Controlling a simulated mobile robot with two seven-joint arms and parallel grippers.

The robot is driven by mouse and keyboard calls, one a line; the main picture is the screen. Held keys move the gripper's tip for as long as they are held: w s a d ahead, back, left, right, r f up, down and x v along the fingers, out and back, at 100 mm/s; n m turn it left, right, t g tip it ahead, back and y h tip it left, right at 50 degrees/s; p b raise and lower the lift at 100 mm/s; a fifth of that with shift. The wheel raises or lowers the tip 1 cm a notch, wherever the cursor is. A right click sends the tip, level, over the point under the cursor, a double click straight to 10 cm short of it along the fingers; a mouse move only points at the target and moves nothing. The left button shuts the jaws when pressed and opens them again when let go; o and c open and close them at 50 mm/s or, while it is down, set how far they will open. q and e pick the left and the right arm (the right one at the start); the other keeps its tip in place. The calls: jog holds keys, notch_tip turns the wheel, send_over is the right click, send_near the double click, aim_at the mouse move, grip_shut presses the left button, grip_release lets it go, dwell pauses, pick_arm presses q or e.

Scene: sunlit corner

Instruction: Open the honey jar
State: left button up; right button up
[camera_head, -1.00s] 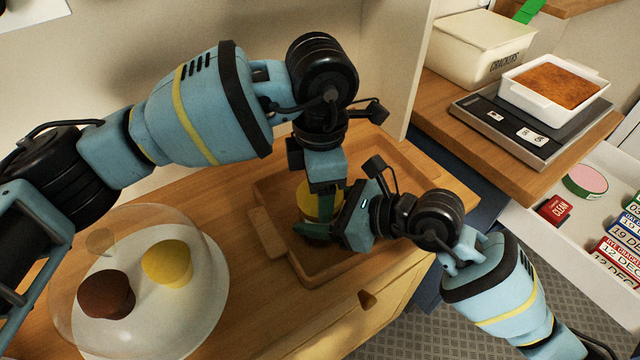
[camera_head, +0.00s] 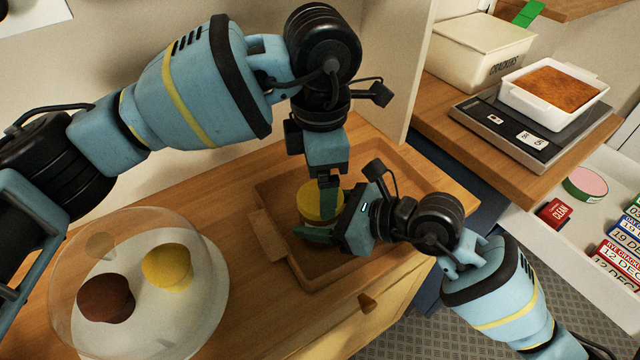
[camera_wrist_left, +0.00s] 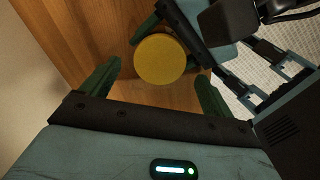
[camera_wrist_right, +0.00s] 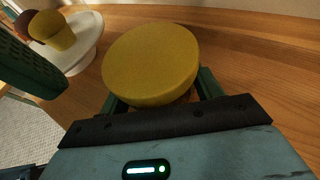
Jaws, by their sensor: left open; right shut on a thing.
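The honey jar shows mainly as its round yellow lid (camera_head: 310,203), over the wooden tray. Its body is mostly hidden below the lid and behind my right gripper. My right gripper (camera_head: 322,233) comes in from the right and is shut on the jar below the lid; its green fingers flank the jar in the right wrist view (camera_wrist_right: 160,100). My left gripper (camera_head: 329,200) points down just above the lid, with its fingers apart and empty. In the left wrist view the lid (camera_wrist_left: 160,59) lies ahead of the spread left fingers. The lid appears seated on the jar.
The wooden tray (camera_head: 270,235) has raised rims. A clear dome covers a plate (camera_head: 190,310) with a brown and a yellow cake at the left. A scale (camera_head: 500,122) with a white baking dish (camera_head: 545,112) and a crackers tin (camera_head: 470,50) stand at the right. An open drawer holds labelled boxes.

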aim_at(320, 220)
pick_arm(q)
jog(key=shift+r, duration=0.55)
jog(key=shift+c, duration=0.4)
jog(key=m, duration=0.1)
jog(key=r+m, duration=0.1)
jog(key=m, duration=0.2)
jog(key=shift+r+m, duration=0.25)
jog(key=shift+m, duration=0.05)
jog(key=m, duration=0.2)
jog(key=r+m, duration=0.1)
jog(key=m, duration=0.1)
jog(key=shift+r, duration=0.2)
jog(key=shift+f, duration=4)
